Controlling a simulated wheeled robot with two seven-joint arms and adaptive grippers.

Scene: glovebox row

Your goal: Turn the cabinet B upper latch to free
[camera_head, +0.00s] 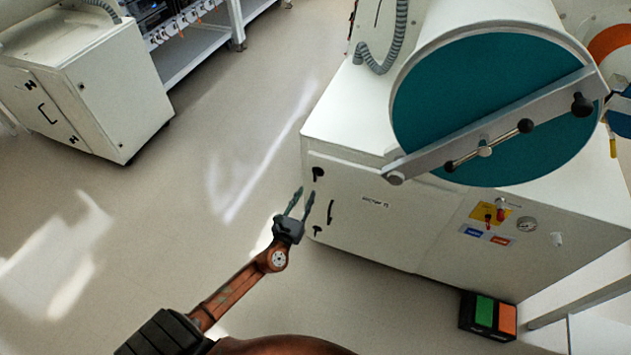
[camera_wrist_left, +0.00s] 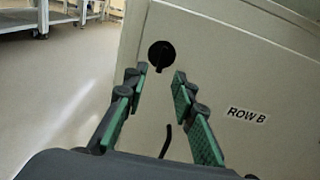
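The cabinet B (camera_head: 400,215) is the white cabinet with a small dark label, read as "ROW B" in the left wrist view (camera_wrist_left: 247,115). Its upper latch (camera_head: 318,173) is a small black knob near the door's top left corner. In the left wrist view the upper latch (camera_wrist_left: 161,55) is a black disc with a handle pointing down, seen beyond the fingertips. My left gripper (camera_head: 305,196) is open and empty, just in front of the door and apart from the latch. It also shows in the left wrist view (camera_wrist_left: 155,80). My right gripper is not in view.
A black door handle (camera_head: 331,212) and a lower latch (camera_head: 317,231) sit below the upper latch. A teal round port cover (camera_head: 470,80) with a metal bar overhangs the cabinet. Another white cabinet (camera_head: 110,105) stands left. The floor between is clear.

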